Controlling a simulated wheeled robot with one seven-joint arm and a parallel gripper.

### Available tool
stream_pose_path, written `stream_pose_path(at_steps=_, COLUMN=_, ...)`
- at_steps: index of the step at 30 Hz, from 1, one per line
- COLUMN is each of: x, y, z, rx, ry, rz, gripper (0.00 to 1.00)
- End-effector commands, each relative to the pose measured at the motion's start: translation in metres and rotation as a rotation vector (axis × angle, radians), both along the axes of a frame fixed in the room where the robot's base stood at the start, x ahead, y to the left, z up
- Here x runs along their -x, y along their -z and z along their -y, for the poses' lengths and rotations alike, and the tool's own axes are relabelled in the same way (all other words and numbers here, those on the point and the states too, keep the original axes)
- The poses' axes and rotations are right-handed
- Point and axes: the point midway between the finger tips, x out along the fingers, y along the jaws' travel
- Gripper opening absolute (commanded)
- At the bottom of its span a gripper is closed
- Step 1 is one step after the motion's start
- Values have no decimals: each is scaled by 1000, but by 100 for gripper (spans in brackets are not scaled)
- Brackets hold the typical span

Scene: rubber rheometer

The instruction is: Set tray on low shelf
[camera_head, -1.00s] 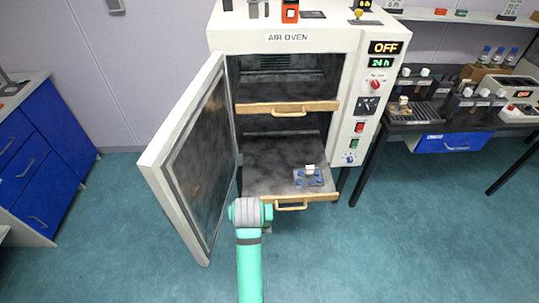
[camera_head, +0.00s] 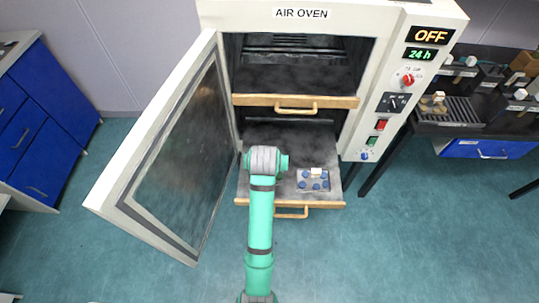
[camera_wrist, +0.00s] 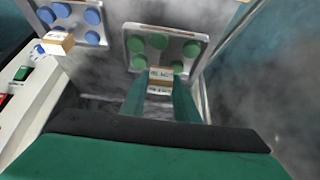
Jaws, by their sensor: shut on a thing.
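My gripper (camera_wrist: 160,95) is shut on the small labelled block (camera_wrist: 160,76) of a tray with green discs (camera_wrist: 146,58), seen in the wrist view. In the head view my arm hides this tray and the gripper. The low shelf (camera_head: 328,204) of the air oven is a dark plate with a wooden front edge, pulled partly out. My arm's end is over its left part. A similar tray with blue discs (camera_head: 313,187) sits on the shelf's right part; it also shows in the wrist view (camera_wrist: 72,20). I cannot tell whether the green-disc tray touches the shelf.
The oven door (camera_head: 170,160) stands open on the left, close beside my arm. An upper shelf (camera_head: 245,99) with a wooden front and handle is above the low one. The oven's control panel (camera_head: 400,90) is on the right. The floor in front is clear.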

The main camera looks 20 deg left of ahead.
Motion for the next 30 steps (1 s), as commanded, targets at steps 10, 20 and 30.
stream_pose_path(at_steps=10, x=1, y=0, z=-2, rx=0, ry=-4, rz=1, gripper=0)
stream_pose_path(at_steps=20, x=2, y=30, z=-1, rx=2, ry=-3, rz=-1, gripper=0)
stream_pose_path(at_steps=30, x=1, y=37, z=0, rx=0, ry=-1, rz=2, gripper=0)
